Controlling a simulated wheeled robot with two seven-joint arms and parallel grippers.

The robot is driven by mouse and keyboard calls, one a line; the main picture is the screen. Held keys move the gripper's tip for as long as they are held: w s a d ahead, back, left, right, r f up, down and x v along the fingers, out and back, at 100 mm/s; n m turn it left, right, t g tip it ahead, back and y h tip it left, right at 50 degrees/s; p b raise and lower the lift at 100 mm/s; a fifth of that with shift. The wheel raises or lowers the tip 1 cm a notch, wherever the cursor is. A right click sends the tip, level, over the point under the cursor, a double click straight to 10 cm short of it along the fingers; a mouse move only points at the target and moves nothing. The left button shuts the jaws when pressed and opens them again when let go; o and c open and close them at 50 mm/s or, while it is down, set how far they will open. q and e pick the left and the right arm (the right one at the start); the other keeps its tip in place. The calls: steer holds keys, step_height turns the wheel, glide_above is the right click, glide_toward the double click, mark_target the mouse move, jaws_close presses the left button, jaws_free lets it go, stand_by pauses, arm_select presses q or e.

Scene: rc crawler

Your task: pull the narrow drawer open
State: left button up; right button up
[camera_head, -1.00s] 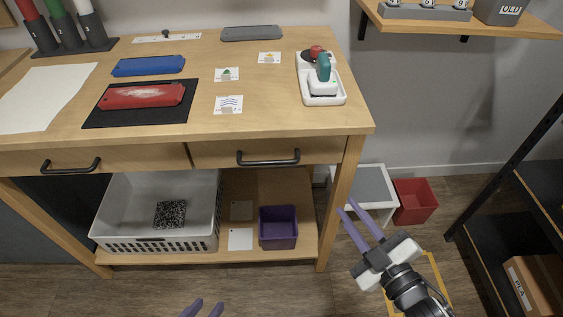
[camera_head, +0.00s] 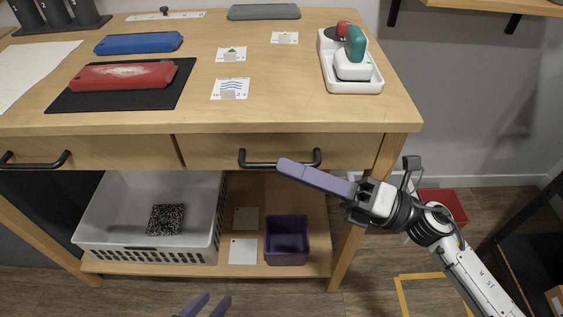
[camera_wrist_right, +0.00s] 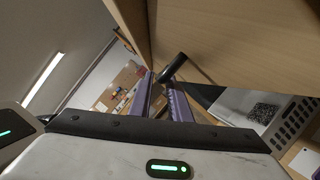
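The right-hand drawer (camera_head: 210,151) under the workbench top looks like the narrower one. It appears closed, with a black bar handle (camera_head: 279,163). My right gripper (camera_head: 287,167) has its purple fingers pointing left at the right part of this handle. In the right wrist view, the fingers are apart, and the end of the black handle (camera_wrist_right: 174,67) shows at their tips. I cannot tell whether they touch it. My left gripper (camera_head: 213,303) is at the bottom edge, open and empty, well below the drawers.
The left drawer (camera_head: 110,152) has its own handle (camera_head: 36,163). Below stand a white basket (camera_head: 148,250) and a purple bin (camera_head: 287,241). The bench top (camera_head: 290,115) holds blue and red cases, cards and a white tray. A red bin (camera_head: 450,203) is on the floor at right.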

steer(key=shift+x, duration=1.3)
jaws_close()
